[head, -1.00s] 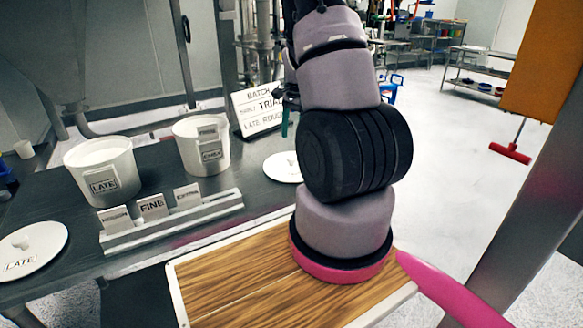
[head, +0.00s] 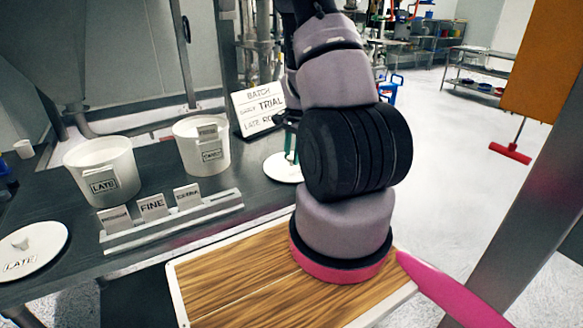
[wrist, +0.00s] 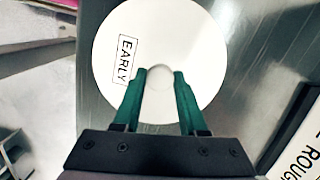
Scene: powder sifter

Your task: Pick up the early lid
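The early lid is a round white disc (wrist: 195,38) with a black-framed EARLY label and a small round knob in its middle. In the head view the lid (head: 277,170) lies flat on the dark table, partly hidden by my arm. My gripper (wrist: 160,74) has its two green fingers on either side of the knob, apart, with the knob between the tips. No firm grip on the knob shows. In the head view the fingers (head: 291,153) point down over the lid.
A white LATE tub (head: 103,180) and another white tub (head: 200,150) stand to the left. A LATE lid (head: 30,250) lies at far left. A card rack (head: 175,222) sits near the front edge. A batch sign (head: 258,108) stands close behind the early lid.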

